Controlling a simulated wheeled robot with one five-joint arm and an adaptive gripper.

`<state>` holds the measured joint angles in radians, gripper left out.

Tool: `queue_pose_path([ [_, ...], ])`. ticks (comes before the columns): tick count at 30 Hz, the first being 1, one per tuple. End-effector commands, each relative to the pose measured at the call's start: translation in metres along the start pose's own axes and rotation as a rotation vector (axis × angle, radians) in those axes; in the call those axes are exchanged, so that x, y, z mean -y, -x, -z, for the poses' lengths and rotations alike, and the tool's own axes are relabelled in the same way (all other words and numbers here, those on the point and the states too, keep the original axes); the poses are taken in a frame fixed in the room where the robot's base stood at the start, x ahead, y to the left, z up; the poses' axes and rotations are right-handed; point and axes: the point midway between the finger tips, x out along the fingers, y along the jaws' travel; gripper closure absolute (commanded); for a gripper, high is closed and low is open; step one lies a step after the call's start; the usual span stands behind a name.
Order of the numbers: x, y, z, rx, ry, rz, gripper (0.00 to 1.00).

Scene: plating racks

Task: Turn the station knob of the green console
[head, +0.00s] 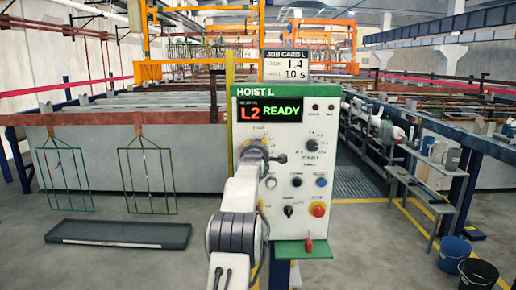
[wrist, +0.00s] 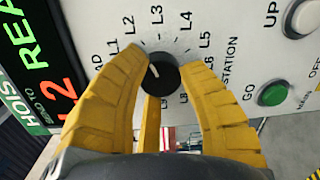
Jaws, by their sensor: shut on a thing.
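The green-trimmed console (head: 244,200), labelled HOIST L, faces me in the head view. Its display (head: 270,110) reads L2 READY. My gripper (head: 262,152) is at the left part of the panel, hiding the station dial in the head view. In the wrist view, the black station knob (wrist: 161,75) sits between the yellow fingers of my gripper (wrist: 163,72), which are shut on it. The knob's white mark is at its upper left, towards L1 and L2; which one is hard to tell. Labels L1 to L6 show around it.
A job card (head: 285,65) above the console shows L4 and 10 s. A green GO button (wrist: 272,94) and an UP knob (wrist: 300,18) are right of the dial. A red-topped emergency button (head: 318,209) is low on the panel. Buckets (head: 478,273) stand right.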

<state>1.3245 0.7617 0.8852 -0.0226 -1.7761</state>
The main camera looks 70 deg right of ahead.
Motion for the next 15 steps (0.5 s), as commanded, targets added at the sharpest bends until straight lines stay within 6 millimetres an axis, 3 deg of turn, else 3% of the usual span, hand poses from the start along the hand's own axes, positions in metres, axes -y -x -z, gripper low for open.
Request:
queue_pose_path([
  [12,-0.0048,0.0007,-0.0009,0.002,-0.007,-0.010,0.96],
  [13,-0.0049,0.0007,-0.0008,0.002,-0.007,-0.011,0.61],
  [15,-0.0045,0.0006,-0.0007,0.002,-0.007,-0.010,0.55],
])
